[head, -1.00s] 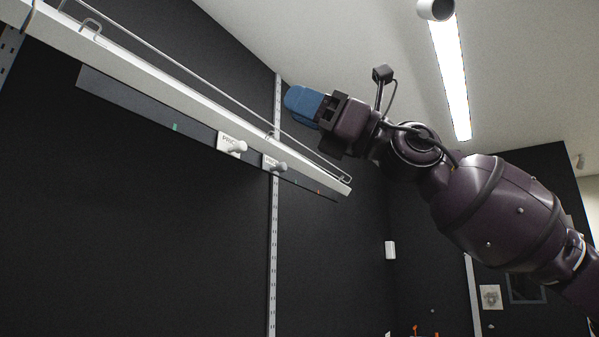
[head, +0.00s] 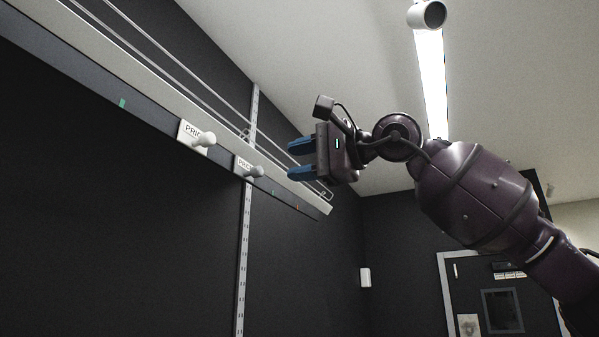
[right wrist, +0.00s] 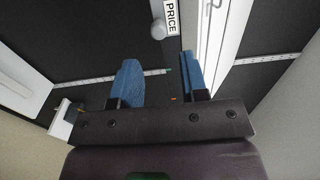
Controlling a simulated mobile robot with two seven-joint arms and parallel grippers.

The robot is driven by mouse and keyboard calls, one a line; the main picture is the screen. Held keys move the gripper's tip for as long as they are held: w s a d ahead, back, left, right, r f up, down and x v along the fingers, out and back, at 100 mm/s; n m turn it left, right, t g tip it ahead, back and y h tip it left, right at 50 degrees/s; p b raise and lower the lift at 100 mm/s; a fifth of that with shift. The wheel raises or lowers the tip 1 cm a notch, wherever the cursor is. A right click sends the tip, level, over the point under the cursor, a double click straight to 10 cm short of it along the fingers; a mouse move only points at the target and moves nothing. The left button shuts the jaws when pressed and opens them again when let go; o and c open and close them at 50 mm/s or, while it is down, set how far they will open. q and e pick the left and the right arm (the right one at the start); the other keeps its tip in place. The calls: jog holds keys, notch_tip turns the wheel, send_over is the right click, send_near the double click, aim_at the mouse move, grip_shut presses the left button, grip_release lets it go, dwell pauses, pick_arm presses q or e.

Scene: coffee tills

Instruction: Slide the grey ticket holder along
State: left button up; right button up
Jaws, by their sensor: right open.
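Two ticket holders with price cards and round knobs sit on the dark rail strip under the shelf edge in the head view. The left ticket holder (head: 187,139) looks white; the right one, the grey ticket holder (head: 242,166), looks slightly greyer. My right gripper (head: 290,160) has blue fingers, is open and empty, and is to the right of the grey holder, apart from it. In the right wrist view, a price holder (right wrist: 172,16) with its knob shows beyond the fingertips (right wrist: 160,58). My left gripper is not in view.
The strip carries a green mark (head: 122,103) left of the holders and small marks to their right. A white shelf edge (head: 150,88) with wire rails runs above the strip. A slotted upright (head: 243,250) stands behind. The space below the shelf is clear.

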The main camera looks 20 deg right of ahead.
aim_at(262, 171)
jog(key=x, duration=0.8)
jog(key=shift+w+p, duration=0.25)
jog(key=shift+p, duration=0.05)
jog(key=shift+f, duration=0.1)
jog(key=c, duration=0.7)
